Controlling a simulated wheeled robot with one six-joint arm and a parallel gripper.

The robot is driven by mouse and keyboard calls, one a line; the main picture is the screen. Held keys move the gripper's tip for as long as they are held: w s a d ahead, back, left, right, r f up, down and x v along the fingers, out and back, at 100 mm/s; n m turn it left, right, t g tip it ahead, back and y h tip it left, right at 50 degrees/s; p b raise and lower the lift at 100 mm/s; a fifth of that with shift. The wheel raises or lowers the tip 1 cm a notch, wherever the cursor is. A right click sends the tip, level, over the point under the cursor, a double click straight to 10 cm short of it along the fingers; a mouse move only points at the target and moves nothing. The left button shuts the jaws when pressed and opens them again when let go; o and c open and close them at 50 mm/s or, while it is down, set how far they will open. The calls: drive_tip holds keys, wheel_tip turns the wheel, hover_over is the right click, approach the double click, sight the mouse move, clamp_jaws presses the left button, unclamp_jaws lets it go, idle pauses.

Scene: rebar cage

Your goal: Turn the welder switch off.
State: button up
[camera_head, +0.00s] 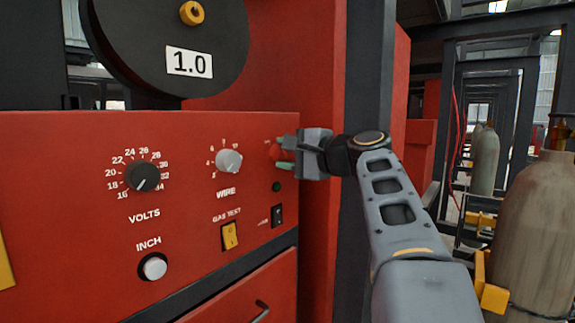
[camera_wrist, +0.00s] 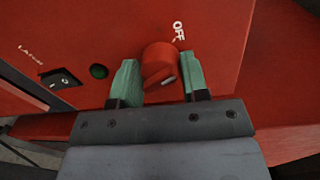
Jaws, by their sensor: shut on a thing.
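The welder switch is a red round knob (camera_wrist: 159,62) on the red welder panel (camera_head: 90,220). In the wrist view a white "OFF" label stands above and right of it, and a pale mark shows at its lower right side. My gripper (camera_wrist: 160,75) has its green fingers on either side of the knob and is shut on it. In the head view my gripper (camera_head: 281,152) reaches the panel's upper right from the right. There the knob is mostly hidden behind the fingers, so its setting is hard to read.
The volts knob (camera_head: 142,177), wire knob (camera_head: 228,161), yellow gas test switch (camera_head: 229,235) and a small black switch (camera_head: 277,216) are on the same panel. A dark post (camera_head: 368,60) stands beside my arm. A gas cylinder (camera_head: 540,235) stands at the right.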

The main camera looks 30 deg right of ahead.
drive_tip(key=shift+n+b, duration=1)
drive_tip(key=shift+n, duration=0.5)
drive_tip(key=shift+r+n+h, duration=0.1)
drive_tip(key=shift+n+h, duration=0.2)
drive_tip(key=o, duration=0.9)
drive_tip(key=f+b+v, duration=0.1)
drive_tip(key=v, duration=1.2)
drive_tip(key=shift+s+r, duration=0.3)
drive_tip(key=shift+s, duration=0.1)
drive_tip(key=shift+d, duration=0.15)
